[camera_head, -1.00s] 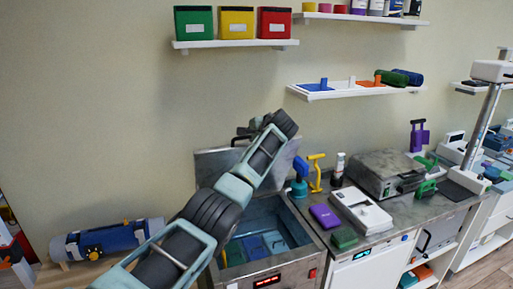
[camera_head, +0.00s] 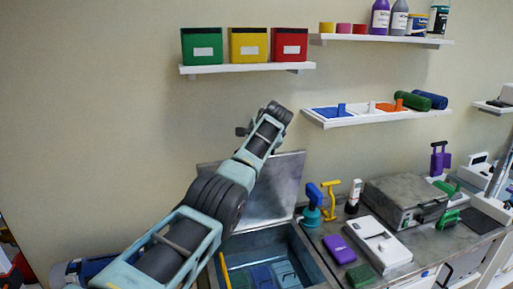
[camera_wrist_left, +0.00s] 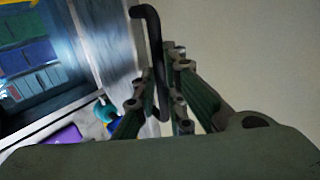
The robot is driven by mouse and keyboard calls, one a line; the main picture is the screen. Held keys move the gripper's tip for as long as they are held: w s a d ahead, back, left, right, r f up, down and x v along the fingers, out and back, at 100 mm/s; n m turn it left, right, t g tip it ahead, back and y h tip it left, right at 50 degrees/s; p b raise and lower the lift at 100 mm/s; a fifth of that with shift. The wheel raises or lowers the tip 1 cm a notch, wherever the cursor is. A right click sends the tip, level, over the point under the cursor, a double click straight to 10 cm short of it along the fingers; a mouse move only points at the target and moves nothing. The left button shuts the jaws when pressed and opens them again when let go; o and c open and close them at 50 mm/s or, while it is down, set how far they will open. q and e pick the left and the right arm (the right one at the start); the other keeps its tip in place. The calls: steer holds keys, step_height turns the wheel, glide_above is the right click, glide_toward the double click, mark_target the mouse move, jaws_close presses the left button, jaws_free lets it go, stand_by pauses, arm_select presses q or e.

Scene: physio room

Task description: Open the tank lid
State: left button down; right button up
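The tank (camera_head: 318,262) is a metal basin at the bottom centre of the head view, with its top uncovered. Its grey metal lid (camera_head: 284,190) stands raised at the back edge, partly behind my left arm. In the wrist view the lid (camera_wrist_left: 104,45) runs beside the basin. Its black bar handle (camera_wrist_left: 150,25) passes between the fingers of my left gripper (camera_wrist_left: 160,88), which look closed around it. In the head view my arm hides most of this gripper. My right gripper is not in view.
Blue and green packs (camera_head: 262,277) lie in the basin. On the counter to the right are a blue pump bottle (camera_head: 312,210), a purple block (camera_head: 339,249), a white device (camera_head: 376,244) and a grey metal case (camera_head: 405,200). A shelf with boxes (camera_head: 248,69) hangs above my arm.

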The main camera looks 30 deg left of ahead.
arm_select(q)
steer(key=c, duration=1.9)
jaws_free()
steer(key=shift+f, duration=0.1)
steer(key=shift+c, duration=0.2)
steer(key=shift+o, duration=0.5)
steer(key=shift+w, duration=0.1)
steer(key=v, duration=1.2)
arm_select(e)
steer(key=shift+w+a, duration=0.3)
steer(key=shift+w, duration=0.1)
